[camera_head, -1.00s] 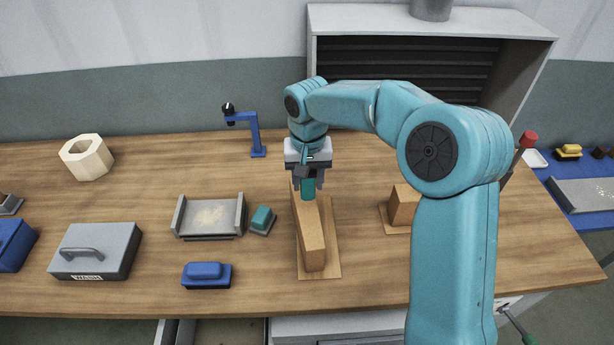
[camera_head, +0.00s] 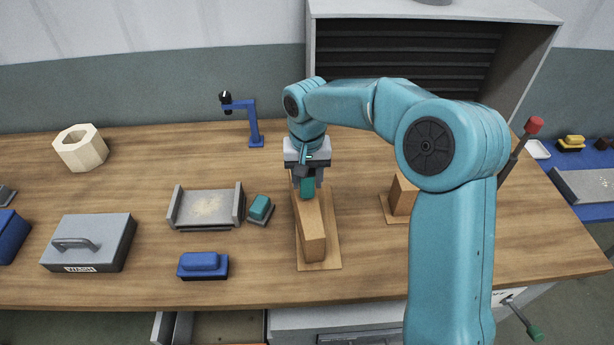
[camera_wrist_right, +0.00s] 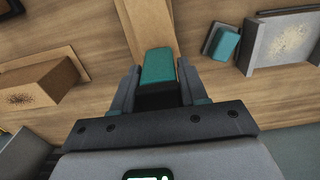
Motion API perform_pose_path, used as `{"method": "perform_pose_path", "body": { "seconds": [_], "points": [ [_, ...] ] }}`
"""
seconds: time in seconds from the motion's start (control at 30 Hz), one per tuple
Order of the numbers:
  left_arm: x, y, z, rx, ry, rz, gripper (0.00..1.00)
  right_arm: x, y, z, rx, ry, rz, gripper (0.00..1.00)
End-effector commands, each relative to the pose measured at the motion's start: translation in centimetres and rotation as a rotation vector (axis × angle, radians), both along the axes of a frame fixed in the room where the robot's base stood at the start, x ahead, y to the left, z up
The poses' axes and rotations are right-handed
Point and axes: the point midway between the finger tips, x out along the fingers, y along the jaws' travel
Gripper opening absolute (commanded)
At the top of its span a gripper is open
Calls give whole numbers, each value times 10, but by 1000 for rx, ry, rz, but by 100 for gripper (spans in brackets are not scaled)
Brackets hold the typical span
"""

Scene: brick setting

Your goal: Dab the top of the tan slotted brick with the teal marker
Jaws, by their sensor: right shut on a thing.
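My right gripper (camera_head: 308,184) is shut on the teal marker (camera_head: 307,188), a short teal block pointing down. The marker also shows between the fingers in the right wrist view (camera_wrist_right: 158,66). A long tan brick (camera_head: 312,235) lies lengthwise on a thin board on the bench, its far end under the marker. I cannot tell if the marker touches its top, and no slot can be made out. A second tan brick (camera_head: 402,197) stands on a board to the right, partly behind my arm; its dark-speckled face shows in the wrist view (camera_wrist_right: 35,88). My left gripper is out of view.
Left of the long brick are a teal-topped block on a grey base (camera_head: 260,208), a grey tray (camera_head: 205,224), a blue block (camera_head: 203,265) and a grey lidded box (camera_head: 90,243). A blue post (camera_head: 254,125) stands behind. Bare wood lies between them.

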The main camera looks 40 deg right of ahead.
Motion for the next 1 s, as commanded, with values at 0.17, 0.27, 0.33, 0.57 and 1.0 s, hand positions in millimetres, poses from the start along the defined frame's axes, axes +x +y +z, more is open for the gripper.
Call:
{"method": "perform_pose_path", "body": {
  "seconds": [0.17,0.27,0.33,0.57,1.0],
  "points": [
    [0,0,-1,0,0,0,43,0,0,-1,0,0,0,23],
    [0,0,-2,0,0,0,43,0,0,-2,0,0,0,23],
    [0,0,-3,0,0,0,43,0,0,-3,0,0,0,23],
    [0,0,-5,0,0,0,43,0,0,-6,0,0,0,23],
    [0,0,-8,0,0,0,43,0,0,-10,0,0,0,23]
  ]
}}
